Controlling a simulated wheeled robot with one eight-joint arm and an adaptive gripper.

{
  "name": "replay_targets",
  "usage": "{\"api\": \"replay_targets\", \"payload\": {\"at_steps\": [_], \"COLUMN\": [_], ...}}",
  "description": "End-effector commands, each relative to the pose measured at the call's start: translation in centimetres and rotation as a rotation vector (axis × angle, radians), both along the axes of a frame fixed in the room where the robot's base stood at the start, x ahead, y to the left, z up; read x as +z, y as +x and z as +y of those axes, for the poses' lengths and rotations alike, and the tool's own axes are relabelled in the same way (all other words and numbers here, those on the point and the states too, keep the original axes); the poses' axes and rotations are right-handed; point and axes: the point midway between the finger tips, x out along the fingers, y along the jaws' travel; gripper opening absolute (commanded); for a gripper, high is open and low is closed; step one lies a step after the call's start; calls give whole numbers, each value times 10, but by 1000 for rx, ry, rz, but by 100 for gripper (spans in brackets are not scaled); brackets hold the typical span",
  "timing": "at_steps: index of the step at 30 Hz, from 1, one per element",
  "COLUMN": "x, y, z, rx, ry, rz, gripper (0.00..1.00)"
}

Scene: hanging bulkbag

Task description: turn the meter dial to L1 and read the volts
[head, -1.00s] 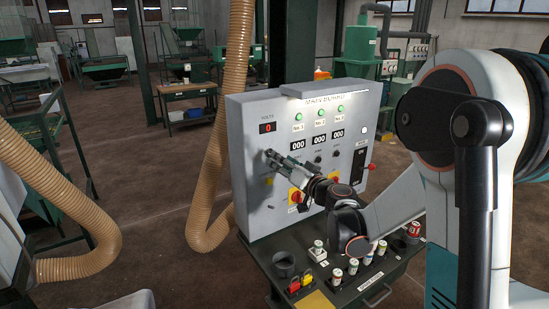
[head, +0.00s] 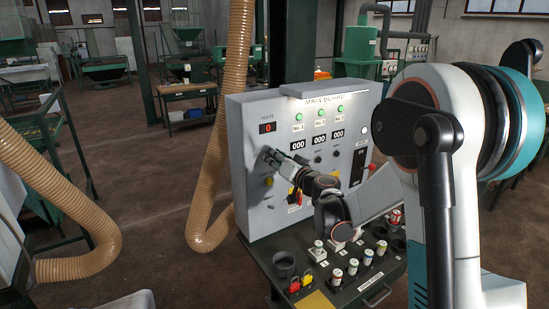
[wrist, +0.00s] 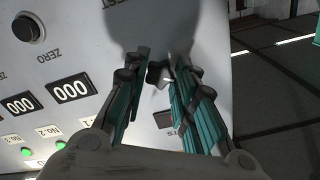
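The grey meter panel (head: 252,195) stands upright on a bench, with a red "0" on its VOLTS display (head: 267,128). My gripper (head: 276,157) is at the panel's left part, below that display. In the wrist view my gripper (wrist: 158,60) has its two fingers spread, one on each side of a small dark dial knob (wrist: 157,74). The knob sits between the fingers near their tips; firm contact is not clear. The dial's position marks cannot be read. In the head view the gripper hides most of the dial.
Counters reading 000 (wrist: 70,89), green lamps (head: 319,111) and a round black ZERO button (wrist: 28,27) are on the panel. The bench (head: 330,292) below holds several small cylinders, a dark cup (head: 284,265) and padlocks. A tan hose (head: 220,150) hangs left of the panel.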

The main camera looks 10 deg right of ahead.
Motion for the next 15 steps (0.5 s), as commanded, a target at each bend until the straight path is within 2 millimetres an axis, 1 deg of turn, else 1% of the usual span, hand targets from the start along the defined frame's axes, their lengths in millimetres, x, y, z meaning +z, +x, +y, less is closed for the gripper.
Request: {"api": "replay_targets", "payload": {"at_steps": [8,15], "x": [0,-1], "y": [0,0], "z": [0,0], "rx": [0,0], "ry": [28,150], "rz": [10,50], "gripper": [2,2]}}
